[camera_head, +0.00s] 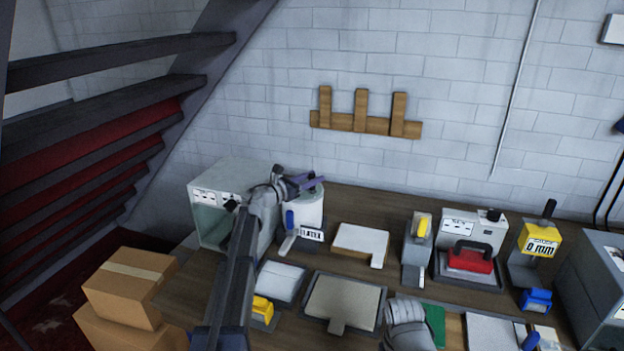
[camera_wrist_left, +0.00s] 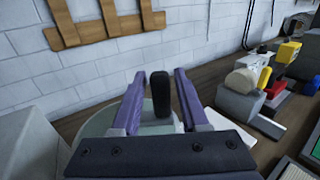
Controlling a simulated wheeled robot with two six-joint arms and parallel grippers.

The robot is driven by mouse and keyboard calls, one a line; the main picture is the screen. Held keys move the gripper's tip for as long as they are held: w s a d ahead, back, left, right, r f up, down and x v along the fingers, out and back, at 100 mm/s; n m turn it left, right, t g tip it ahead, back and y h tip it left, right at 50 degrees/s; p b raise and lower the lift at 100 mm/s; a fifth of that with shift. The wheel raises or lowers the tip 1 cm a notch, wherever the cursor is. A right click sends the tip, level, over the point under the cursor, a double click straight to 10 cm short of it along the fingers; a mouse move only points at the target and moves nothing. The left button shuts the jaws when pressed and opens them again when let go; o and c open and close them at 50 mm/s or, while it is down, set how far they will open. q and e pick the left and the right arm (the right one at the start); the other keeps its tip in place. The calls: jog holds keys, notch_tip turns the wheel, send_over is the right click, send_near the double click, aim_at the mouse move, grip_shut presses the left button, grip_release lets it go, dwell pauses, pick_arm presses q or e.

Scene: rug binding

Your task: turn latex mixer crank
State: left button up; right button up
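The latex mixer (camera_head: 303,212) is a white cylindrical drum with a printed label, standing at the back left of the bench. Its round pale top also shows in the left wrist view (camera_wrist_left: 100,124). The crank's upright black handle (camera_wrist_left: 160,94) rises above that top. My left gripper (camera_wrist_left: 161,80) has its two purple fingers apart, one on each side of the handle, with a visible gap on both sides. In the head view, the left gripper (camera_head: 314,183) is over the mixer's top. The fingers of my right gripper are not visible.
A grey box-shaped machine (camera_head: 212,222) stands close left of the mixer. A wooden rack (camera_head: 362,124) hangs on the wall behind.

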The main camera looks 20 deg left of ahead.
pick_arm(q)
jog(key=shift+o, duration=0.8)
jog(key=shift+s, duration=0.1)
jog(key=v, duration=0.7)
jog(key=shift+s+a, duration=0.2)
jog(key=shift+s, duration=0.05)
